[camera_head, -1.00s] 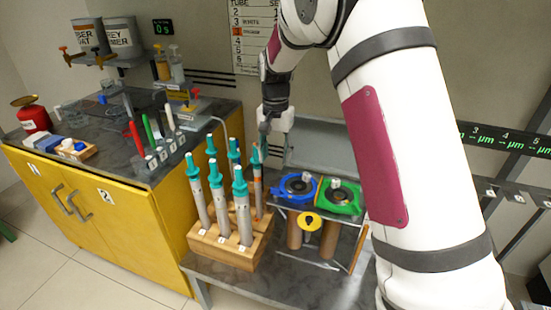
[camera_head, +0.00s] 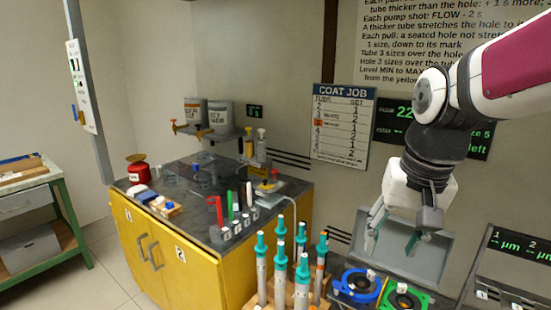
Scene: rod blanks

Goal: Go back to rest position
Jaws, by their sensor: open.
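My gripper (camera_head: 393,244) hangs at the right with its fingers apart, pointing down and empty. It is above the blue ring fixture (camera_head: 361,286) and the green ring fixture (camera_head: 407,300), in front of a grey tray (camera_head: 432,262) on the wall side. My white arm reaches in from the upper right. Several grey rods with teal tops, such as this front one (camera_head: 303,283), stand upright to the left of the gripper, clear of it. Their lower ends and most of their holder are cut off by the bottom edge.
A yellow cabinet (camera_head: 158,262) with a dark top stands at the left, carrying coloured tubes, bottles and a red pot (camera_head: 139,172). A green-framed bench (camera_head: 62,200) is at the far left. A job board (camera_head: 342,127) hangs on the wall. Open floor lies between bench and cabinet.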

